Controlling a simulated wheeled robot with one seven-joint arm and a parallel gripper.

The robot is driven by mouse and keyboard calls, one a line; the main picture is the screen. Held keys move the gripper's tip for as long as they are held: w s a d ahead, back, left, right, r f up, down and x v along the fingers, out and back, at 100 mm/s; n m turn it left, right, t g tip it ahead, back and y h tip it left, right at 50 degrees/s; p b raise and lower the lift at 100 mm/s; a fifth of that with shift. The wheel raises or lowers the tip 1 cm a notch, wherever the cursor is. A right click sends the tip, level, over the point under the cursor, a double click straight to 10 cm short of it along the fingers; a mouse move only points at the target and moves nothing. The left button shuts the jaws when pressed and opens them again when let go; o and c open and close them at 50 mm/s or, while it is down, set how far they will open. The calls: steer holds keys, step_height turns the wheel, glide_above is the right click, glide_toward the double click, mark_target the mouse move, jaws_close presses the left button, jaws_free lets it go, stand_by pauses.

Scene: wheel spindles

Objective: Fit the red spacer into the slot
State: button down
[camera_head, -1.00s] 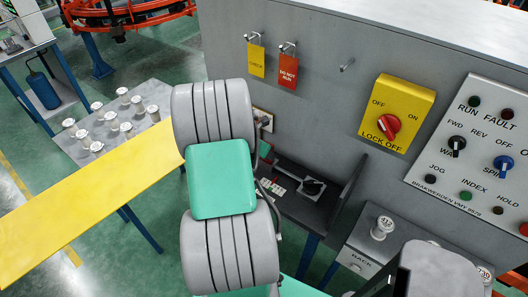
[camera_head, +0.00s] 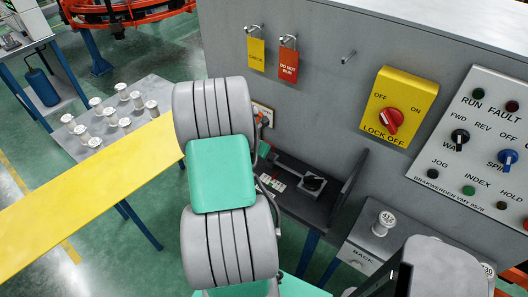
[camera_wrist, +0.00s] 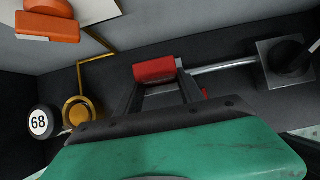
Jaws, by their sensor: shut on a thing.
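The red spacer (camera_wrist: 154,70) is a small red block in the wrist view. My gripper (camera_wrist: 158,82) is shut on it, with a dark finger at each side. The spacer is close to the near end of a bare metal rod (camera_wrist: 222,66); I cannot tell whether they touch. Another small red piece (camera_wrist: 205,93) shows beside the right finger, partly hidden. I cannot make out the slot; my green gripper body covers the lower part of the wrist view.
In the wrist view, the rod ends at a square plate (camera_wrist: 268,70); a brass fitting (camera_wrist: 80,108) and a disc marked 68 (camera_wrist: 40,122) are left. In the head view, a dark bay (camera_head: 330,202) lies below a grey panel (camera_head: 320,95), with a lock-off switch (camera_head: 398,105) to the right.

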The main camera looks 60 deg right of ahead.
steer(key=shift+r, duration=0.1)
steer(key=shift+r+p, duration=1.45)
steer(key=shift+p, duration=0.45)
stand_by(0.5)
steer(key=shift+f+b, duration=1.05)
steer(key=shift+f, duration=0.55)
steer(key=c, duration=0.7)
jaws_free()
steer(key=shift+o, duration=0.2)
steer(key=v, duration=0.7)
steer(key=shift+a+r+b, duration=0.3)
steer(key=shift+r, duration=0.05)
